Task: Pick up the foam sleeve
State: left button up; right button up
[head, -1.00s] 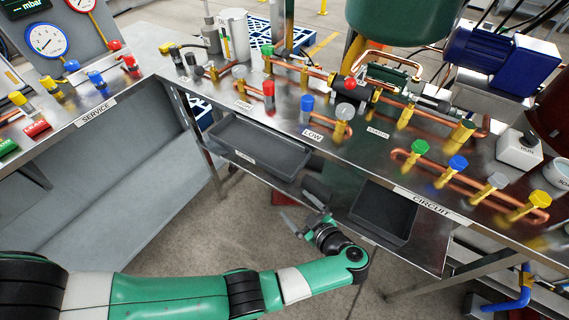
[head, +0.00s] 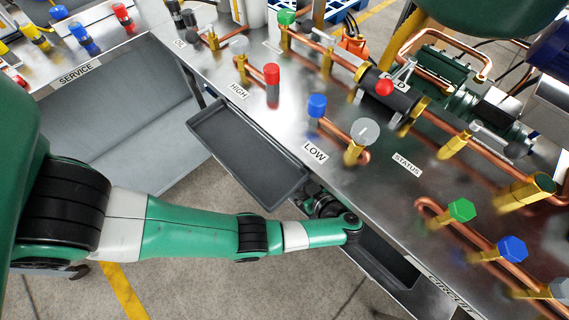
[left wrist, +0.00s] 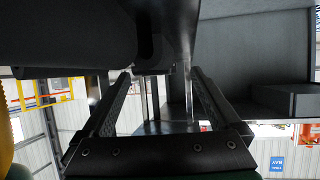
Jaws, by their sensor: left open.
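A dark grey, rounded piece that looks like the foam sleeve (left wrist: 152,42) fills the upper left of the left wrist view, close ahead of the fingertips. I cannot tell whether it touches them. In the head view the bench top hides this piece. My left gripper (left wrist: 160,85) is open, its two fingers spread, with nothing clearly between them. In the head view my left gripper (head: 322,205) is at the bench's front edge, beside the grey tray, mostly hidden by the edge and my wrist. My right gripper is not in view.
A grey tray (head: 245,150) sits below the bench top, left of my gripper. A black tray (head: 385,262) is to its right. The steel bench top (head: 290,140) overhangs, with copper pipes, coloured valve knobs and a black-wrapped pipe section (head: 392,93). The floor in front is clear.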

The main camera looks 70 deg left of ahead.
pick_arm(q)
jog(key=shift+x, duration=0.9)
jog(key=shift+a, duration=0.2)
jog(key=shift+s+d+f, duration=0.1)
jog(key=shift+f, duration=0.05)
jog(key=shift+a+f+b, duration=0.15)
jog(key=shift+a+b, duration=0.05)
jog(key=shift+b, duration=0.1)
jog(key=x, duration=0.2)
jog(key=b+x, duration=0.1)
jog(key=x, duration=0.1)
jog(key=shift+a, duration=0.3)
jog(key=shift+a+b, duration=0.25)
jog(key=shift+b, duration=0.05)
jog(key=shift+d, duration=0.1)
jog(key=shift+c, duration=0.8)
jog(key=c, duration=1.3)
